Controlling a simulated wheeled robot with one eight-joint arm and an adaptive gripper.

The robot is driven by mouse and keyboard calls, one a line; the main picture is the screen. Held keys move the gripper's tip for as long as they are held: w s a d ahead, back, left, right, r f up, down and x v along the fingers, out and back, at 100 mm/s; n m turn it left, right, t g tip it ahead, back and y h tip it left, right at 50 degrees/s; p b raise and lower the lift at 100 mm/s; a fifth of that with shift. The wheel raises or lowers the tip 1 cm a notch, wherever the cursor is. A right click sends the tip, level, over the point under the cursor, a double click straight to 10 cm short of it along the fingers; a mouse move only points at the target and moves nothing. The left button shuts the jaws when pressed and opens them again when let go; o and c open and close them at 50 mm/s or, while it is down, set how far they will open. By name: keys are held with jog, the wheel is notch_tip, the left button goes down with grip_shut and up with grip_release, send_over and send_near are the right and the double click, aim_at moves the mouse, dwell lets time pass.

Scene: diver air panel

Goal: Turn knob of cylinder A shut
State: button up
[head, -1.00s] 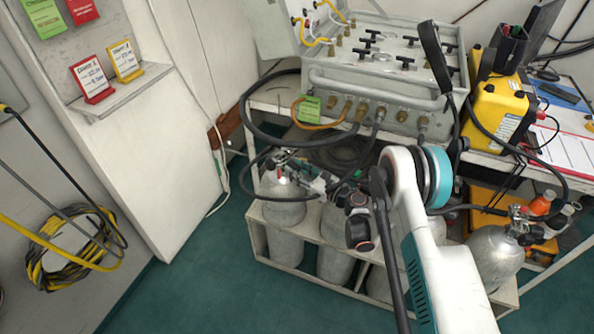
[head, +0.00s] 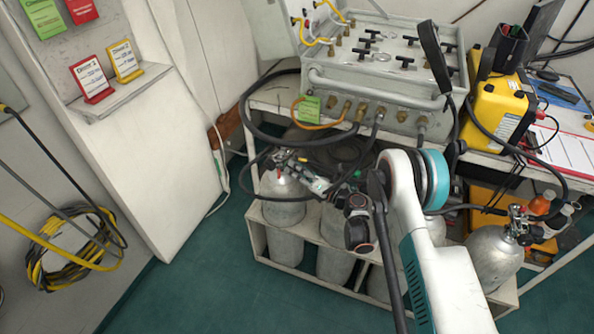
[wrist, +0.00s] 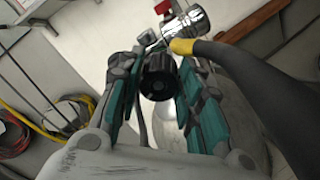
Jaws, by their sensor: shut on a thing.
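A grey cylinder (head: 283,200) stands at the left end of the rack, with its valve on top. Its black round knob (wrist: 158,76) sits between the teal-padded fingers of my gripper (wrist: 160,88) in the wrist view. My gripper is shut on this knob. In the head view my gripper (head: 314,184) reaches the valve from the right, and the knob is hidden by the fingers. A metal valve fitting with a red part (wrist: 183,22) shows just beyond the knob. No letter is readable on the cylinder.
A black hose with a yellow end (wrist: 210,48) runs close beside the right finger. The white rack (head: 288,276) holds several cylinders below my arm. The grey air panel (head: 385,80) stands behind on the bench. Green floor (head: 200,290) is clear at the left.

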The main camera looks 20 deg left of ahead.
jog(key=m, duration=0.6)
jog(key=shift+f, duration=0.1)
jog(key=shift+m, duration=0.3)
dwell(0.3)
jog(key=o, duration=1.1)
